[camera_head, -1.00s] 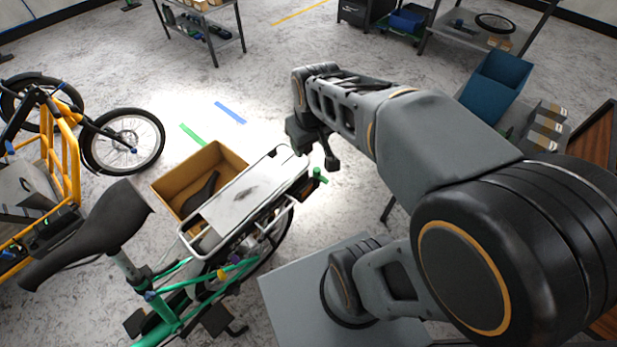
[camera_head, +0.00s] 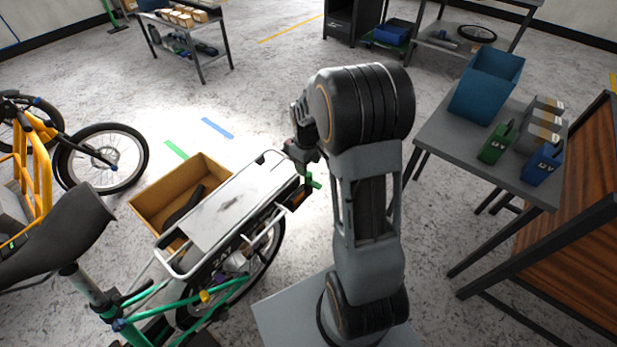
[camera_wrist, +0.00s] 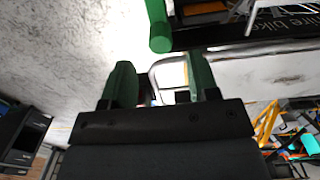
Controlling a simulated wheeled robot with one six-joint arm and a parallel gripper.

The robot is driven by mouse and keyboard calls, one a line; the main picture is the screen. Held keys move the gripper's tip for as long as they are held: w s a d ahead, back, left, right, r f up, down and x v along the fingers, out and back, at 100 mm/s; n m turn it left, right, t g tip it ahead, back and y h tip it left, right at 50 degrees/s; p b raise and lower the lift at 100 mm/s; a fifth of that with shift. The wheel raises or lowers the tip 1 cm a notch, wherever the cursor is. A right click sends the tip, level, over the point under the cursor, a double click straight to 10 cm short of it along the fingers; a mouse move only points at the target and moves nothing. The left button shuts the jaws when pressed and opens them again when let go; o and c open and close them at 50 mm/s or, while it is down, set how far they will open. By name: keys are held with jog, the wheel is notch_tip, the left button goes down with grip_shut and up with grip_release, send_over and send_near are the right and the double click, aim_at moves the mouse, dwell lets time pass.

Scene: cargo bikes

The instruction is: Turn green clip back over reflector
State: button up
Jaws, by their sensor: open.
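The green clip (camera_head: 314,182) sticks out at the rear end of the bike's silver rack (camera_head: 226,212). In the wrist view the green clip (camera_wrist: 158,25) is a rounded green bar just beyond my fingertips. A small dark part with an orange-red face, likely the reflector (camera_head: 299,198), sits just below the clip. My gripper (camera_head: 304,158) is right above the clip, close to the rack end. In the wrist view my gripper (camera_wrist: 161,80) is open, its two dark green fingers apart with no clip between them. Contact with the clip cannot be told.
A cardboard box (camera_head: 150,203) stands on the floor beside the rack. The bike's black saddle (camera_head: 62,230) is at the left. A grey table (camera_head: 450,143) with a blue bin (camera_head: 487,85) stands at the right.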

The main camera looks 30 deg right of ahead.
aim_at(313, 180)
jog(key=shift+d+f+b, duration=0.1)
jog(key=shift+f+b, duration=0.3)
jog(key=shift+f, duration=2.7)
jog(key=c, duration=0.9)
jog(key=shift+c, duration=0.2)
